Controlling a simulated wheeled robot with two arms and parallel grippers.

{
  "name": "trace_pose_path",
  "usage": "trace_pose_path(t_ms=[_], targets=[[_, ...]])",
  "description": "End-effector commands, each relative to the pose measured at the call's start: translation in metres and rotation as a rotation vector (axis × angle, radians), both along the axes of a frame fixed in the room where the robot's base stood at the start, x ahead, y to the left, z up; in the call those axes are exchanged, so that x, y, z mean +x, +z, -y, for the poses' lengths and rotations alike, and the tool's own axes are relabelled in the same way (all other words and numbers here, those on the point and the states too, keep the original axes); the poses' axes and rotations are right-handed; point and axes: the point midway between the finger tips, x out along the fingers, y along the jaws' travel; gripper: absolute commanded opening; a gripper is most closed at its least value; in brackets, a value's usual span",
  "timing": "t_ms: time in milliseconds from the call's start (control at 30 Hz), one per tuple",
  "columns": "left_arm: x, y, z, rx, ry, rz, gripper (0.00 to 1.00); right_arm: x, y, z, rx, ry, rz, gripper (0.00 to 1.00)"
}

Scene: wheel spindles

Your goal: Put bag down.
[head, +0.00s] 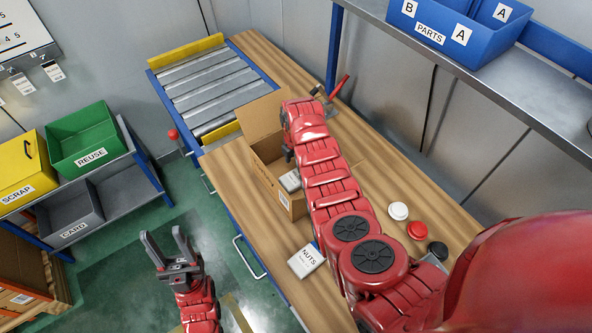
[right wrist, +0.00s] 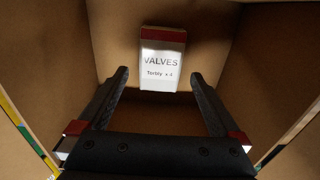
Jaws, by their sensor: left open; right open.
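A white bag with a red top, labelled VALVES (right wrist: 162,62), lies inside the cardboard box in the right wrist view. A white bag corner, apparently the same one, shows in the box in the head view (head: 290,181). My right gripper (right wrist: 160,77) is open, pointing into the box, with the bag beyond its fingertips and nothing gripped. In the head view my right arm hides most of that gripper. The open cardboard box (head: 262,132) stands on the wooden table. A white NUTS bag (head: 306,261) lies near the table's front edge. My left gripper (head: 168,240) is open and empty over the floor.
A roller conveyor (head: 205,85) is at the far end of the table (head: 400,175). White (head: 398,211), red (head: 417,230) and black (head: 437,249) round pieces lie on the right. Bins stand on a rack at left; a blue PARTS bin (head: 460,28) sits on the shelf.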

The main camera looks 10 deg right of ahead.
Motion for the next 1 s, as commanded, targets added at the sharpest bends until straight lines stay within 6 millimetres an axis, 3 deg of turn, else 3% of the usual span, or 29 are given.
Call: trace_pose_path(t_ms=[533,1000], targets=[[0.000,-0.026,0.000,0.000,0.000,0.001,0.50,-0.001,0.067,0.000,-0.001,0.001,0.000,1.00],[0.000,-0.027,0.000,0.000,0.000,0.000,0.50,-0.001,0.074,0.000,-0.002,0.001,-0.001,1.00]])
